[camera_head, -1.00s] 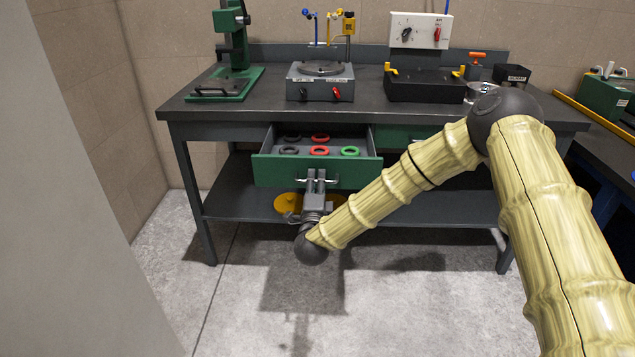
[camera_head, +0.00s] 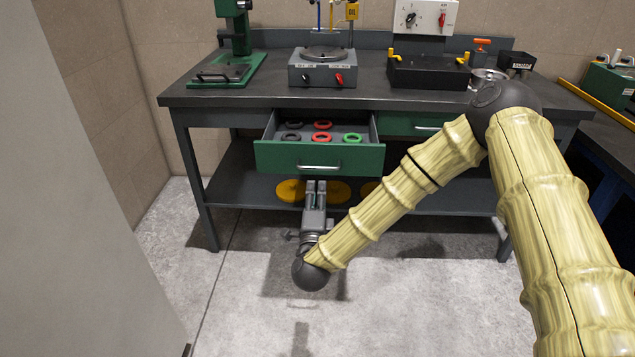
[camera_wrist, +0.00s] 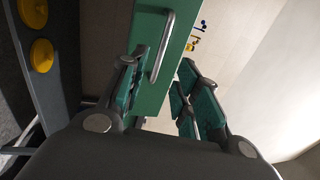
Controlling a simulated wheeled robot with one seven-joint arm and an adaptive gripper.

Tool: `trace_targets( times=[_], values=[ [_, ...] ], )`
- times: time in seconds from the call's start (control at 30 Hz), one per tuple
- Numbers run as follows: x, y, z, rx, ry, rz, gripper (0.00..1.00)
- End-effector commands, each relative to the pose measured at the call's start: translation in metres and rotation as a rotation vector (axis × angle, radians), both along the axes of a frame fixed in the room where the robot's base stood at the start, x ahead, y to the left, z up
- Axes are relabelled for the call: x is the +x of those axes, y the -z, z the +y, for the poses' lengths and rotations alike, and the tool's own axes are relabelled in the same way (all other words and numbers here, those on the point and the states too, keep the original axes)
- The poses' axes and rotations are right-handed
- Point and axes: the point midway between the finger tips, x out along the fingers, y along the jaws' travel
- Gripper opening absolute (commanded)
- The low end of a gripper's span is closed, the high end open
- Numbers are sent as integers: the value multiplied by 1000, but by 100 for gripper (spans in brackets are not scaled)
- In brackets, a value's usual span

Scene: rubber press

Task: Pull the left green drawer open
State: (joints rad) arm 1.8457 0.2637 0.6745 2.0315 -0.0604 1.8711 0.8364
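The left green drawer (camera_head: 270,157) is pulled out from under the workbench. Several black, red and green rings lie inside it. Its silver bar handle (camera_head: 319,168) is on the front and also shows in the wrist view (camera_wrist: 163,48). My gripper (camera_head: 316,184) is just below and in front of the handle, apart from it in the head view. In the wrist view my gripper's fingers (camera_wrist: 158,88) are spread apart with nothing held between them. The drawer front (camera_wrist: 152,95) shows behind the gap.
A second green drawer (camera_head: 396,124) to the right is shut. The workbench (camera_head: 270,96) carries a green press (camera_head: 228,68), a grey hot plate unit (camera_head: 322,72) and a black box (camera_head: 428,74). Yellow discs (camera_head: 291,190) lie on the lower shelf. The floor in front is clear.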

Motion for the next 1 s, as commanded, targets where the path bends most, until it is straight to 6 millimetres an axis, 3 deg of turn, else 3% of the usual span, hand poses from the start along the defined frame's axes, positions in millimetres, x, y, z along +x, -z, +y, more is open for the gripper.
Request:
trace_targets(
  times=[0.23, 0.77, 0.87, 1.0],
  values=[
    [-19, 4, 3, 0, -1, 1, 32],
    [-21, 7, 3, -9, -5, 10, 32],
    [-28, 26, 6, -59, -36, 62, 32],
    [-53, 84, 11, -215, -132, 221, 32]
  ],
)
